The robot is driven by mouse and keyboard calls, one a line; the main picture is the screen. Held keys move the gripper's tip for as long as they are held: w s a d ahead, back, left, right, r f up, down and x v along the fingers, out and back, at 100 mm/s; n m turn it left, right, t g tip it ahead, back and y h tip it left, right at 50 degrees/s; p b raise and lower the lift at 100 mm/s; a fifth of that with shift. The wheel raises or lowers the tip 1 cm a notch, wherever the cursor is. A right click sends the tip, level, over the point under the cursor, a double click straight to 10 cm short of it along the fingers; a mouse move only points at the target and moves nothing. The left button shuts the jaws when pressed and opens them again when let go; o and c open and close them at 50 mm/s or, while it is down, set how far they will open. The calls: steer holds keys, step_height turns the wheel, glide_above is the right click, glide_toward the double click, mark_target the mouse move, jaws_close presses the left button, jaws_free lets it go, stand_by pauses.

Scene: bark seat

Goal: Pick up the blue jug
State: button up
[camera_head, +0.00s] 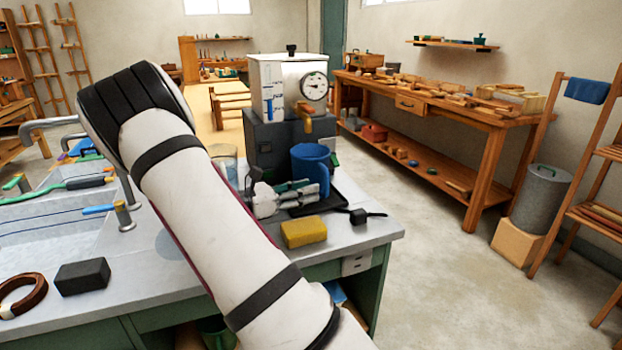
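The blue jug (313,165) stands upright near the right end of the grey-topped counter (372,232), in front of the white machine with a round gauge (285,85). It seems to rest on a dark tray (332,201) at the machine's foot. The fingers overlap the jug's base in this view. I cannot tell whether they touch it or how wide they are apart. My arm crosses the middle of the view.
A yellow sponge (304,232) lies in front of my gripper, with a small black tool (361,215) to its right. A clear glass vessel (224,160) stands left of the machine. A black block (82,276) and sink basins are at the left.

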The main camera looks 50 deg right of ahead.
mark_target(327, 183)
steer(key=x, duration=0.6)
steer(key=shift+s+d, duration=0.2)
steer(key=shift+d, duration=0.1)
steer(key=shift+r, duration=0.1)
jaws_close()
